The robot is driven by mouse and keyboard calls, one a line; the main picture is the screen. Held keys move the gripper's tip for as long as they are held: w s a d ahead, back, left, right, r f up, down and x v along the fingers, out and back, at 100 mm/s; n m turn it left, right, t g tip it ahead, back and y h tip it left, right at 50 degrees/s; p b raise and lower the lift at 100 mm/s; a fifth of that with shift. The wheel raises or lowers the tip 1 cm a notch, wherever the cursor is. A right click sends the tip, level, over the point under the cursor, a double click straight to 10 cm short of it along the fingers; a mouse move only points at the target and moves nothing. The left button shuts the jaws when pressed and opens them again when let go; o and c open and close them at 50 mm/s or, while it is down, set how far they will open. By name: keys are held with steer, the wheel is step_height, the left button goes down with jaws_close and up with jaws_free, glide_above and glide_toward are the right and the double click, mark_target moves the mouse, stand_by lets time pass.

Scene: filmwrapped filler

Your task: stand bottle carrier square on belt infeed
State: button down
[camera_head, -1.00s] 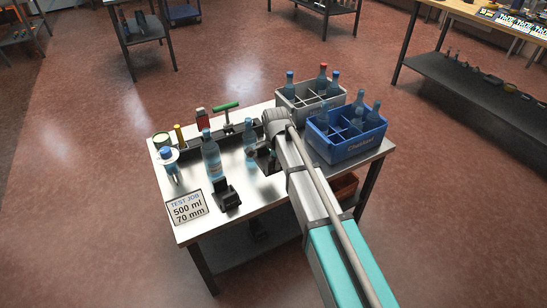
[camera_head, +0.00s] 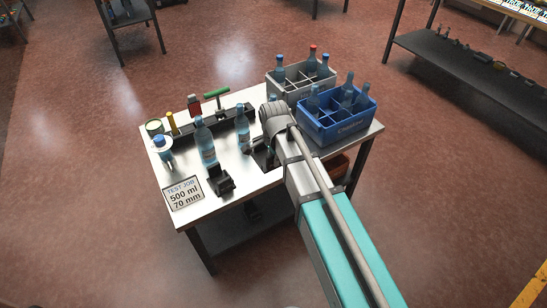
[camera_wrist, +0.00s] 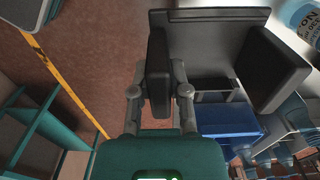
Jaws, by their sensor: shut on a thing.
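My gripper (camera_wrist: 214,72) shows in the wrist view with two dark finger pads set apart and a grey flat part (camera_wrist: 218,38) between them. It is shut on this part, though I cannot tell what it belongs to. In the head view my arm hides the jaws, which are over the table's right half near a bottle. A blue crate with dividers and bottles (camera_head: 340,127) stands at the table's back right. A grey crate (camera_head: 291,94) with bottles stands behind it. I cannot tell which thing is the carrier or where the belt infeed is.
The steel table (camera_head: 197,213) carries a standing bottle (camera_head: 205,148) and another bottle (camera_head: 243,135). A test job sign (camera_head: 184,194) lies at the front left. Open red floor surrounds the table.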

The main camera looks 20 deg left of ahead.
steer(key=shift+r, duration=0.15)
step_height(320, 180, up, 12)
steer(key=p, duration=1.1)
steer(key=shift+f+p, duration=0.25)
steer(key=shift+p, duration=0.1)
steer(key=shift+f, duration=0.1)
